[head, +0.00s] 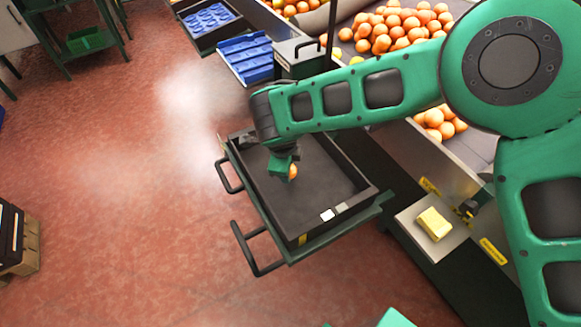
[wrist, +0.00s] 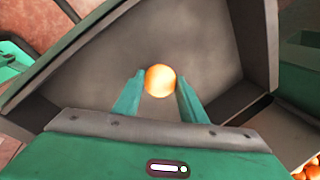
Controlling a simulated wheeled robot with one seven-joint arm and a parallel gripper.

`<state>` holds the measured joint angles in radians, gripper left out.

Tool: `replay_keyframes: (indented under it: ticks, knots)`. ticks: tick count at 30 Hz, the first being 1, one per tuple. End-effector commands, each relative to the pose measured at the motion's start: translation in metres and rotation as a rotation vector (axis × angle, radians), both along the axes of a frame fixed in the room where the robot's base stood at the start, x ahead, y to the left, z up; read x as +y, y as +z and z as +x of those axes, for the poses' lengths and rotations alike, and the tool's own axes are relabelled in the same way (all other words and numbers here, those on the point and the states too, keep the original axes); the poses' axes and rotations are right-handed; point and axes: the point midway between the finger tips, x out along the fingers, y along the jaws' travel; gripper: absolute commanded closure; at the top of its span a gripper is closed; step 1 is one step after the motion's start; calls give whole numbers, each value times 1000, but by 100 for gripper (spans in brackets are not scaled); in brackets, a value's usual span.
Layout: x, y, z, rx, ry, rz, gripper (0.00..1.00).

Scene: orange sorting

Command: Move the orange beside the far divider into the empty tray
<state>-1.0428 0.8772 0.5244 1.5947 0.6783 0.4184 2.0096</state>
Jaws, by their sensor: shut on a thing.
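The orange (head: 293,172) is held at my gripper (head: 288,168), over the inside of the dark empty tray (head: 330,222). In the wrist view the orange (wrist: 160,80) sits between the two green fingers of my gripper (wrist: 159,92), which are shut on it. The tray floor (wrist: 190,35) fills most of that view behind it. I cannot tell whether the orange touches the floor. The far divider is not clearly identifiable in these frames.
Piles of oranges (head: 395,28) lie on the conveyor at the back right. A blue tray (head: 246,58) stands beyond the dark tray. A yellow sponge (head: 434,223) lies on a pale plate at the right. Red floor (head: 130,200) is clear at the left.

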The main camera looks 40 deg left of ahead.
Motion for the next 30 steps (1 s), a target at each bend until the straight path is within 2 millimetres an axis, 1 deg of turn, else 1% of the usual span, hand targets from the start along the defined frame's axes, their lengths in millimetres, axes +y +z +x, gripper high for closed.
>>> replay_keyframes:
  ticks: [30]
  knots:
    - [0, -13, 0, 0, 0, 0, 85]
